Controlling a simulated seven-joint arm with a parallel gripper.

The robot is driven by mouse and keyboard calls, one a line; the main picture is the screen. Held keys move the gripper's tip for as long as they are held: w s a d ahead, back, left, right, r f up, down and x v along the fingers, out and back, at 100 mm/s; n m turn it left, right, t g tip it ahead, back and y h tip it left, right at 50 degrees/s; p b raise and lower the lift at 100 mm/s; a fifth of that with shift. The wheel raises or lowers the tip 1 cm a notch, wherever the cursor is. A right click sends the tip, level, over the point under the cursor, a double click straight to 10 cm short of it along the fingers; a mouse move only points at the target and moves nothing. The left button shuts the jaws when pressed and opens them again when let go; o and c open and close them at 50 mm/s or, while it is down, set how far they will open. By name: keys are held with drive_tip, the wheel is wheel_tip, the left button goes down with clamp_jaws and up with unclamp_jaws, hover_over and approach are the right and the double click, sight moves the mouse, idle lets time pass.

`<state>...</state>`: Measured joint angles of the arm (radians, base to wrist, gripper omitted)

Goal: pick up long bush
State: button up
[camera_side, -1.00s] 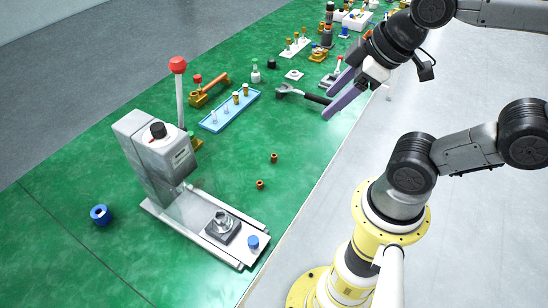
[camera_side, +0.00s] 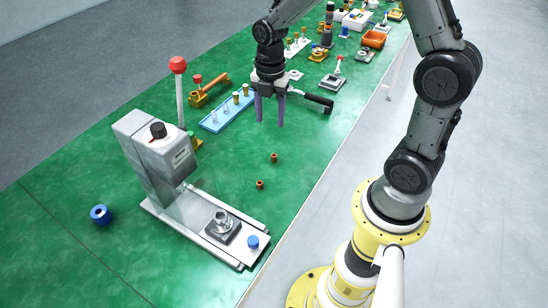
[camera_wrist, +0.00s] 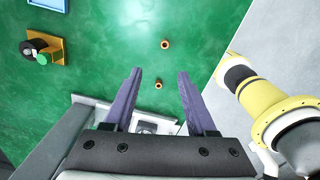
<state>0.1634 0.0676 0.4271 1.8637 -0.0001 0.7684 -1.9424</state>
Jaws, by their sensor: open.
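I cannot tell which is the long one. In the wrist view the farther bush (camera_wrist: 165,44) is beyond my fingertips, and the nearer bush (camera_wrist: 158,85) shows between my fingers. My gripper (camera_side: 270,122) points down, open and empty, above the table and clear of both bushes. Its purple fingers also show in the wrist view (camera_wrist: 159,73).
A grey press (camera_side: 155,160) with a white base stands close to the bushes. A blue tray (camera_side: 213,124) with pins lies behind, near an orange fixture (camera_side: 197,98). A black-handled tool (camera_side: 318,100) is partly hidden by my gripper. The table around the bushes is clear.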

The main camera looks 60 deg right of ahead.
hover_over(274, 155)
drive_tip(key=f, duration=0.9)
drive_tip(key=shift+a, duration=0.4)
drive_tip(key=f, duration=0.4)
drive_tip(key=shift+s+d, duration=0.1)
drive_tip(key=shift+d, duration=0.25)
drive_tip(key=shift+f, duration=0.65)
drive_tip(key=shift+c, duration=0.2)
clamp_jaws()
